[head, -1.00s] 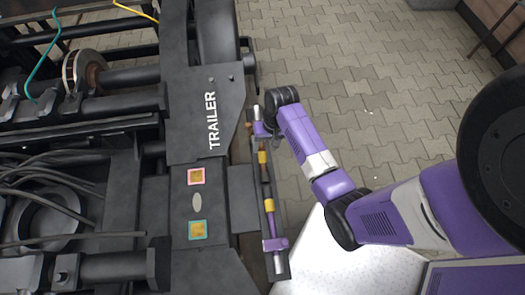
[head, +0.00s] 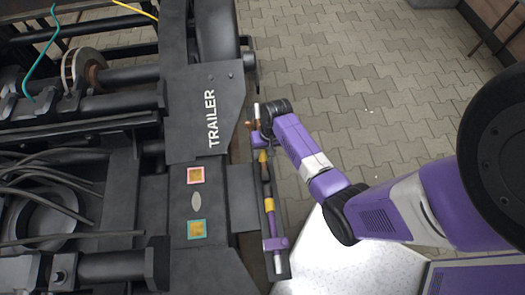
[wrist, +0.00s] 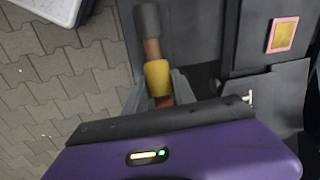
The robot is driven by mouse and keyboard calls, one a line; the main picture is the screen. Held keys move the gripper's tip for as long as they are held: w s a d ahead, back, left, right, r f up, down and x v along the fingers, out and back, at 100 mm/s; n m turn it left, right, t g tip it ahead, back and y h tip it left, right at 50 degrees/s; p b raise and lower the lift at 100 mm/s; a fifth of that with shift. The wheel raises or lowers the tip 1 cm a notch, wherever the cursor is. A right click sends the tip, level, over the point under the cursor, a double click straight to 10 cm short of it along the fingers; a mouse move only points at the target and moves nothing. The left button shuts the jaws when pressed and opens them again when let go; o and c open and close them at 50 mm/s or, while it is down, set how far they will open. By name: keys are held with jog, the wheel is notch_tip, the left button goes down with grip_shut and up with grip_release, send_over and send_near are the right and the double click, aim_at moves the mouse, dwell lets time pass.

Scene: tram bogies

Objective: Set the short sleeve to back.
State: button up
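I cannot tell for sure which part is the short sleeve. My gripper (wrist: 160,82) is over the far part of the rod. In the wrist view its grey fingers stand apart on either side of a yellow band (wrist: 157,76) on a copper rod; a dark cylinder (wrist: 147,20) lies beyond. Firm contact is not visible.
The black trailer frame (head: 205,75) fills the left, with pink-edged (head: 196,175) and teal-edged (head: 197,229) plates. A white speckled surface (head: 345,265) lies below my arm. Paved floor (head: 350,80) is open at the upper right.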

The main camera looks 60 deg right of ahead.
aim_at(264, 160)
grip_shut()
dwell(0.9)
jog(key=shift+s+a+f+p, duration=0.2)
jog(key=shift+s+a+f, duration=0.3)
jog(key=shift+a, duration=0.15)
jog(key=shift+s+a+f+p, duration=0.2)
jog(key=shift+s+a+f, duration=0.25)
jog(key=shift+a, duration=0.15)
jog(key=o, duration=0.9)
grip_release()
jog(key=shift+r, duration=0.1)
